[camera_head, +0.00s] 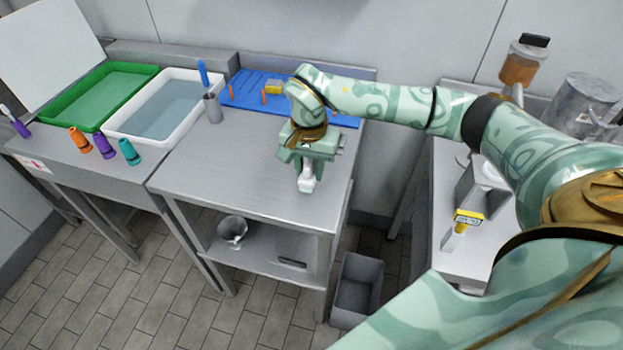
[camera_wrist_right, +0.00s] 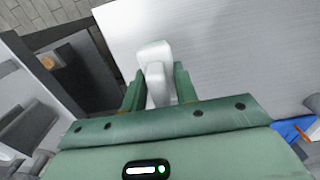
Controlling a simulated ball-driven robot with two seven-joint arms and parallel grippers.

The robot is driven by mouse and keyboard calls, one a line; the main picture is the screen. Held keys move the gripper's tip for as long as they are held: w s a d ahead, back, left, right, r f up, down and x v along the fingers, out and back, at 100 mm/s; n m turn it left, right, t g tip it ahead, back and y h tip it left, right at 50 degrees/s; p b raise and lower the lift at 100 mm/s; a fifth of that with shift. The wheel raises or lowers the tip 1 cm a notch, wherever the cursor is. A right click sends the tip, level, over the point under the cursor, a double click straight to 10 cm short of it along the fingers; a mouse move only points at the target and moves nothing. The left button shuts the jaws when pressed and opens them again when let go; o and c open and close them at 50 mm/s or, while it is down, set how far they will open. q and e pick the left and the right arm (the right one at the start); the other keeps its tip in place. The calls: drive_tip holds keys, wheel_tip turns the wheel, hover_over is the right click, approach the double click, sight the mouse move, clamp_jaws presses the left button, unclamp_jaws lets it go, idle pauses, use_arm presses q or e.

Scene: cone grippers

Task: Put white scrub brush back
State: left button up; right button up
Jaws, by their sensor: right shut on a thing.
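The white scrub brush (camera_head: 306,183) is in my right gripper (camera_head: 307,168), above the front right part of the middle steel table (camera_head: 235,165). Whether it touches the tabletop is unclear. In the right wrist view the white brush (camera_wrist_right: 155,58) sits between the two green fingers of my right gripper (camera_wrist_right: 157,80), which are shut on it. The fingers hide part of it. My left gripper is out of view.
A blue mat (camera_head: 245,90) with orange pegs and a yellow block lies at the table's back. A steel cup (camera_head: 213,108) holds a blue-handled tool. A white water tub (camera_head: 128,132) and green tray (camera_head: 75,118) stand left. A grey bin (camera_head: 357,290) is on the floor. The table's front left is clear.

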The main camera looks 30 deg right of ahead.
sight(312, 179)
drive_tip(key=shift+w+d+f, duration=0.15)
drive_tip(key=shift+d+f, duration=0.1)
drive_tip(key=shift+f, duration=0.05)
drive_tip(key=f, duration=0.2)
drive_tip(key=f+b, duration=0.1)
drive_tip(key=shift+w+d+f, duration=0.1)
drive_tip(key=shift+d+f, duration=0.2)
drive_tip(key=shift+f, duration=0.1)
drive_tip(key=o, duration=0.9)
drive_tip(key=shift+f, duration=0.1)
drive_tip(key=shift+o, duration=0.2)
wheel_tip(312, 179, up, 12)
drive_tip(key=p, duration=0.2)
drive_tip(key=shift+r+p, duration=0.2)
drive_tip(key=shift+p, duration=0.1)
